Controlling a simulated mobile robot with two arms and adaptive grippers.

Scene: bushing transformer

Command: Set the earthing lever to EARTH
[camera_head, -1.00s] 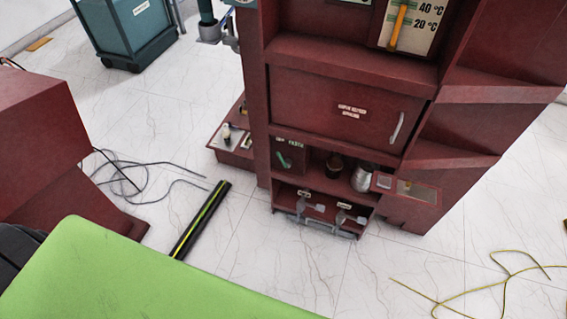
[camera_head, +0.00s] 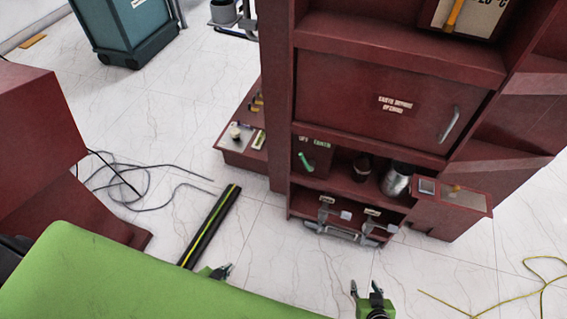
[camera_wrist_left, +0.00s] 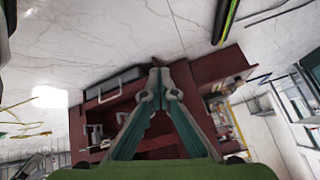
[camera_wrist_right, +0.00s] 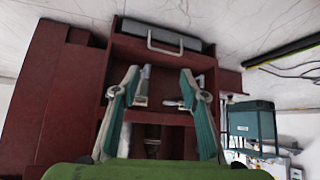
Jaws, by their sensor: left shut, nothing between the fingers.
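The earthing lever (camera_head: 305,161) is a small green handle on a dark red panel (camera_head: 321,160) in the cabinet's open lower bay. White lettering above it seems to end in EARTH; the lever slants from upper left to lower right. My left gripper (camera_head: 222,271) is low in the head view, left of the cabinet and well apart from the lever. Its fingers meet in the left wrist view (camera_wrist_left: 160,75), with nothing between them. My right gripper (camera_head: 367,288) is in front of the cabinet, apart from it. It is open and empty in the right wrist view (camera_wrist_right: 160,78).
The red cabinet (camera_head: 385,110) has a closed door above the bay. A dark jar (camera_head: 361,168) and a metal canister (camera_head: 397,179) stand right of the lever. Below are metal clamps (camera_head: 345,222). A black-and-yellow bar (camera_head: 209,226) and loose cables (camera_head: 150,190) lie on the floor.

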